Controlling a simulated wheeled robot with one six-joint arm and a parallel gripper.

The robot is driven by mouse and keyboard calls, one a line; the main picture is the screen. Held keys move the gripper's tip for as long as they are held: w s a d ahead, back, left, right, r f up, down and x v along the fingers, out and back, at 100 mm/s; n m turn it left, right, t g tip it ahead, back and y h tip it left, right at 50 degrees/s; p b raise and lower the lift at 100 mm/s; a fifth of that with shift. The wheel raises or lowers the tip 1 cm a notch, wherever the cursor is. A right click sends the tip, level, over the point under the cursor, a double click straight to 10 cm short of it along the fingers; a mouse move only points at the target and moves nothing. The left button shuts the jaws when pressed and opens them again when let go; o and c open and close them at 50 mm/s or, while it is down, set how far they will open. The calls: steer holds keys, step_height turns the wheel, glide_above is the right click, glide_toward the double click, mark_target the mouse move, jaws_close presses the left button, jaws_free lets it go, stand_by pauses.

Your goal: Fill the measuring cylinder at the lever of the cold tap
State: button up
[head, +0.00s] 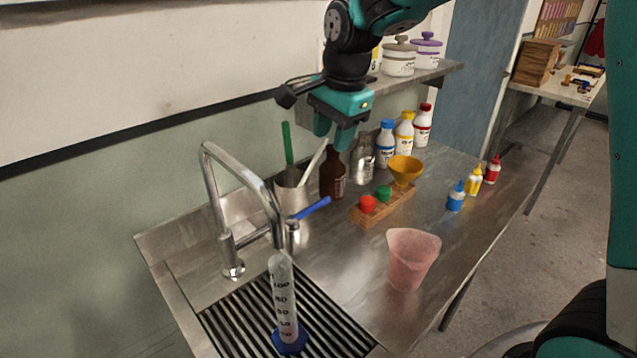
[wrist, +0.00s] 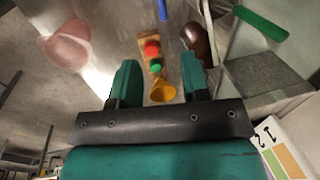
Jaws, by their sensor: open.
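The measuring cylinder (head: 283,298) stands upright on its blue base on the slatted drain grid, below the spout of the tap (head: 240,172). It is pale and see-through with dark marks; I cannot tell whether it holds water. The tap's blue lever (head: 313,208) points up and to the right from its valve body, and its blue tip (wrist: 162,10) shows at the top of the wrist view. My gripper (head: 336,134) is open and empty, pointing down, above and behind the lever near the brown bottle. Its two teal fingers (wrist: 157,82) show apart in the wrist view.
A pink beaker (head: 412,258) stands on the steel counter to the right. A wooden rack (head: 372,211) with red and green pieces, a yellow funnel (head: 405,168), a brown bottle (head: 332,174) and a steel pot (head: 290,192) with sticks stand near my gripper. A shelf (head: 440,70) is behind.

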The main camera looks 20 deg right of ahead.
mark_target(318, 203)
steer(key=w+f, duration=0.1)
steer(key=f, duration=0.4)
steer(key=w+a+f+p, duration=0.1)
steer(key=f, duration=0.5)
steer(key=w+f+p, duration=0.1)
steer(key=f, duration=0.5)
steer(key=shift+w+a, duration=0.15)
steer(key=shift+w, duration=0.05)
jaws_close()
